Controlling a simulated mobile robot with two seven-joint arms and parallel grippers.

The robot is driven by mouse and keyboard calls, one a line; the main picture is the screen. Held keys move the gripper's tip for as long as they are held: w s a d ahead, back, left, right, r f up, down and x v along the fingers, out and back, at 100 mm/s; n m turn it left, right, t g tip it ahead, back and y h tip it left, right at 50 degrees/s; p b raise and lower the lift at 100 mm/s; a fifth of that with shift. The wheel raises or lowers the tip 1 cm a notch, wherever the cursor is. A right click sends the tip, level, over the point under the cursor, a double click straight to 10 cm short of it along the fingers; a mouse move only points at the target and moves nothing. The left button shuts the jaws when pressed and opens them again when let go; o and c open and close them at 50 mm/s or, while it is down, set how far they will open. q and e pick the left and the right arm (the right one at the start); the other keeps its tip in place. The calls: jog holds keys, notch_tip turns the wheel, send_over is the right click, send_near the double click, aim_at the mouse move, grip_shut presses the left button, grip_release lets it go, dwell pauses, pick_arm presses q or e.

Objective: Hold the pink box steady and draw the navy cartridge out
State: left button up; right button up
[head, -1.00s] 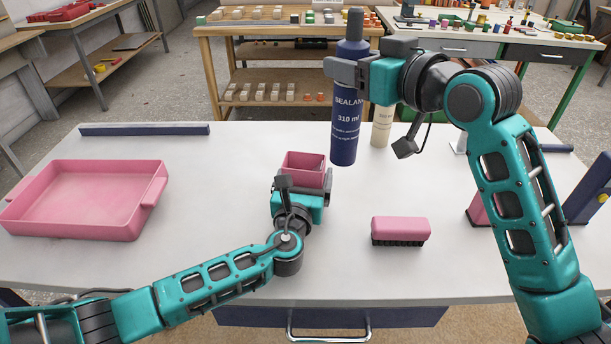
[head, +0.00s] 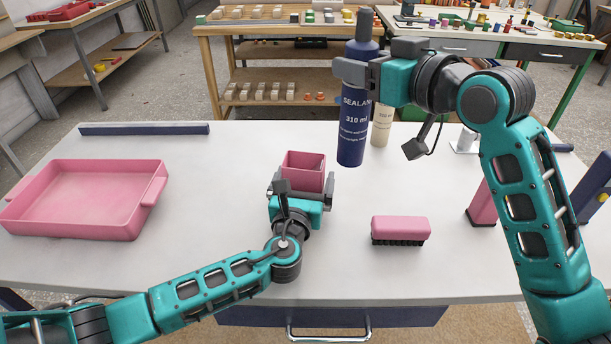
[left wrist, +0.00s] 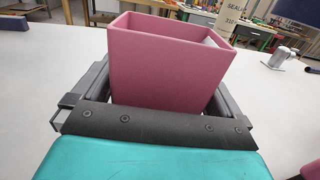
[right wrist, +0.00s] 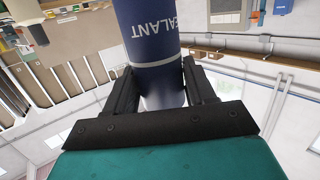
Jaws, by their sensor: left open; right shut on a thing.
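The pink box (head: 303,172) is an open-topped box near the middle of the table, and no cartridge shows in it. My left gripper (head: 301,192) is open, with its fingers on both sides of the box; the left wrist view shows the box (left wrist: 170,65) between them. The navy cartridge (head: 354,120), marked SEALANT, is upright and clear of the box, to its right. My right gripper (head: 354,72) is shut on its upper part; the cartridge also shows in the right wrist view (right wrist: 150,35). I cannot tell whether its base touches the table.
A cream cartridge (head: 382,125) stands just behind the navy one. A pink tray (head: 90,228) lies at left, a navy bar (head: 145,130) behind it. A pink brush (head: 400,228) lies at front right. The table between tray and box is clear.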

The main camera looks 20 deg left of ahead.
aim_at(369, 29)
pick_arm(q)
jog(key=s, duration=0.7)
jog(key=s+d, duration=0.1)
jog(key=s, duration=0.2)
jog(key=shift+s+d, duration=0.1)
jog(key=shift+s, duration=0.05)
jog(key=shift+s+r+p, duration=0.2)
jog(key=shift+r+p, duration=0.1)
jog(key=shift+r, duration=0.05)
pick_arm(e)
jog(key=shift+r, duration=0.4)
pick_arm(q)
notch_tip(369, 29, up, 2)
jog(key=shift+p, duration=1.05)
pick_arm(e)
notch_tip(369, 29, up, 2)
pick_arm(q)
jog(key=shift+r+p, duration=0.5)
jog(key=shift+r, duration=0.05)
pick_arm(e)
jog(key=shift+r, duration=1.25)
pick_arm(q)
jog(key=shift+s+f, duration=0.1)
pick_arm(e)
jog(key=shift+s+f, duration=0.1)
jog(key=shift+s, duration=0.05)
